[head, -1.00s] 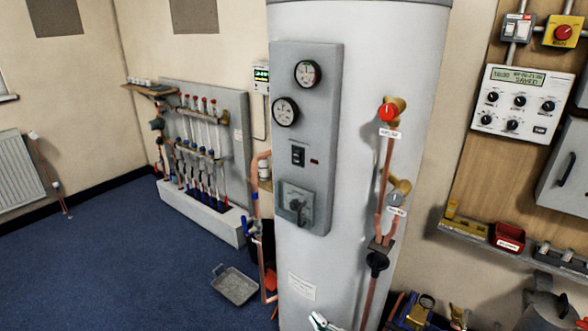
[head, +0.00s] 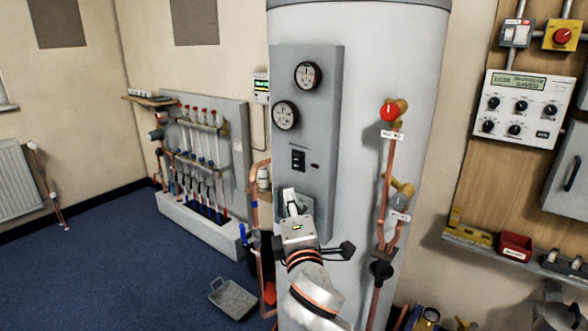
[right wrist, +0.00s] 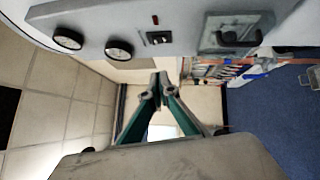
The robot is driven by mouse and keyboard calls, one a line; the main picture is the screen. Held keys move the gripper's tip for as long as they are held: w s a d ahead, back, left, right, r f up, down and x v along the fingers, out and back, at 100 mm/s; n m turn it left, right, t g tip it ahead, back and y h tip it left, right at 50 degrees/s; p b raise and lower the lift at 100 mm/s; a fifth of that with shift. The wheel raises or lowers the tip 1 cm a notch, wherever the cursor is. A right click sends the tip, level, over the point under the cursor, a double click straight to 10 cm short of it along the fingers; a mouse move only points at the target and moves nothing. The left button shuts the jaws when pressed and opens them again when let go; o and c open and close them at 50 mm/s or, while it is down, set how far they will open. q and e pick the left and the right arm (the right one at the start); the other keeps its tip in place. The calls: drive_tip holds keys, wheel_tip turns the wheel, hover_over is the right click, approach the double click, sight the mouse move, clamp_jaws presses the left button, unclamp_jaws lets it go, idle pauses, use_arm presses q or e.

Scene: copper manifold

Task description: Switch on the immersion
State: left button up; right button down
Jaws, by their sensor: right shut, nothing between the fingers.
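A black switch (head: 298,160) sits on the grey panel (head: 325,120) of the tall cylinder, below two round gauges, with a small indicator beside it. In the right wrist view the switch (right wrist: 158,38) shows near the top, and the indicator (right wrist: 155,19) looks red. My right gripper (head: 291,203) is shut and empty, just below the switch in the head view, covering most of the grey lever box. That box (right wrist: 230,38) shows in the right wrist view. The fingertips (right wrist: 158,76) appear apart from the switch. My left gripper is not in view.
A red-knobbed valve (head: 389,111) and copper pipes (head: 388,175) stand out on the cylinder's right. A pipe manifold (head: 205,150) stands at the back left. A metal tray (head: 232,298) lies on the blue floor. Control boxes (head: 520,107) hang at right.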

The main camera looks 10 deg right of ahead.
drive_tip(key=shift+w, duration=0.15)
approach(298, 161)
drive_tip(key=w+a, duration=0.4)
drive_tip(key=w, duration=0.1)
drive_tip(key=shift+w+d+r+p, duration=0.25)
drive_tip(key=shift+w+d, duration=0.3)
drive_tip(key=shift+d, duration=0.2)
drive_tip(key=shift+w+d+r+p, duration=0.15)
drive_tip(key=shift+w+d+r, duration=0.05)
drive_tip(key=shift+w+d, duration=0.5)
drive_tip(key=shift+s, duration=0.1)
